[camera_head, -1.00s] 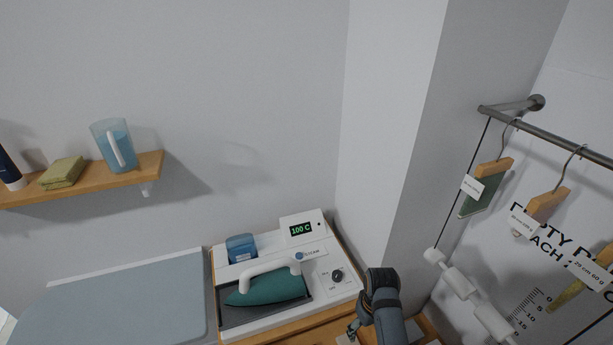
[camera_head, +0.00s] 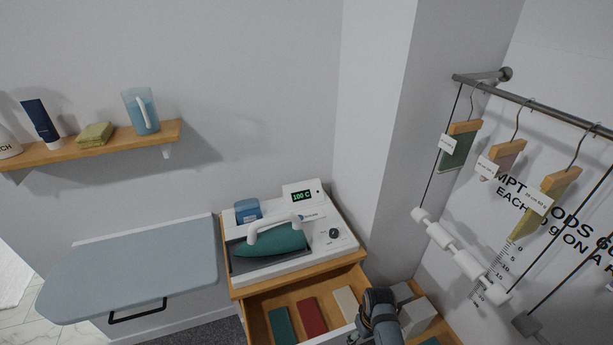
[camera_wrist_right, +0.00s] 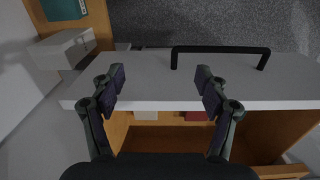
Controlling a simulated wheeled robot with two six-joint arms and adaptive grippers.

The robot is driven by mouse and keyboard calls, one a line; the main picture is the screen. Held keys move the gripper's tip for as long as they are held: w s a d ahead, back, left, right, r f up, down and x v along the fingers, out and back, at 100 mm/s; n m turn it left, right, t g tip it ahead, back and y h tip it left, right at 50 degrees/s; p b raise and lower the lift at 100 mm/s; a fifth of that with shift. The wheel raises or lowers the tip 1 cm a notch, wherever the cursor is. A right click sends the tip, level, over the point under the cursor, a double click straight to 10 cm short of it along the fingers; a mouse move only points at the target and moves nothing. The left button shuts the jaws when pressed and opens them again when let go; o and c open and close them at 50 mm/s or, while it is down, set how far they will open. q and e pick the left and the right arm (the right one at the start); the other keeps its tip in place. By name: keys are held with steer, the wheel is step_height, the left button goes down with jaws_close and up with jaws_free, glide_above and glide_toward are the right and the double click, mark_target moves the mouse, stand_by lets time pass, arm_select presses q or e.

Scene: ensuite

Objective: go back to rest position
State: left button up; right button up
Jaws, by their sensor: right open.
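My right gripper (camera_wrist_right: 160,82) is open in the right wrist view, with nothing between its fingers. It is over the pale front panel (camera_wrist_right: 180,92) of a drawer, and the black handle (camera_wrist_right: 220,49) is beyond the fingertips, apart from them. In the head view my right arm (camera_head: 380,312) is at the bottom, in front of the right part of the open drawer (camera_head: 259,312), and hides some of it. My left gripper is in neither view.
A green block (camera_head: 282,326), a red block (camera_head: 311,316) and a cream block (camera_head: 345,303) lie in the drawer. Above it, a teal iron (camera_head: 278,241) sits on a white station (camera_head: 322,241). A folding board (camera_head: 130,272) is left; a hanging rail (camera_head: 530,104) is right.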

steer(key=s+d+f+b, duration=0.1)
steer(key=s+f+b, duration=0.1)
steer(key=s+f, duration=0.35)
steer(key=s+d+f+m+b, duration=0.1)
steer(key=s+f, duration=0.2)
steer(key=f, duration=0.6)
steer(key=s+d+f+b, duration=0.2)
steer(key=s+f, duration=0.2)
steer(key=f, duration=0.3)
arm_select(q)
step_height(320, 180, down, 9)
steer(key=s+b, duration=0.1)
steer(key=b, duration=0.2)
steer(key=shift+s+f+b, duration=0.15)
steer(key=shift+b, duration=0.2)
arm_select(e)
steer(key=s+d+f+m, duration=0.1)
steer(key=s+d+f, duration=0.2)
steer(key=s+f, duration=0.4)
steer(key=s+d+f+m+t, duration=0.1)
steer(key=s+d+f, duration=0.2)
steer(key=s, duration=1)
step_height(320, 180, down, 4)
steer(key=shift+s+d+r+h, duration=0.1)
steer(key=shift+s+d+h, duration=0.2)
steer(key=shift+s+d, duration=0.1)
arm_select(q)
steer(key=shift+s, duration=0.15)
arm_select(e)
steer(key=shift+a, duration=0.1)
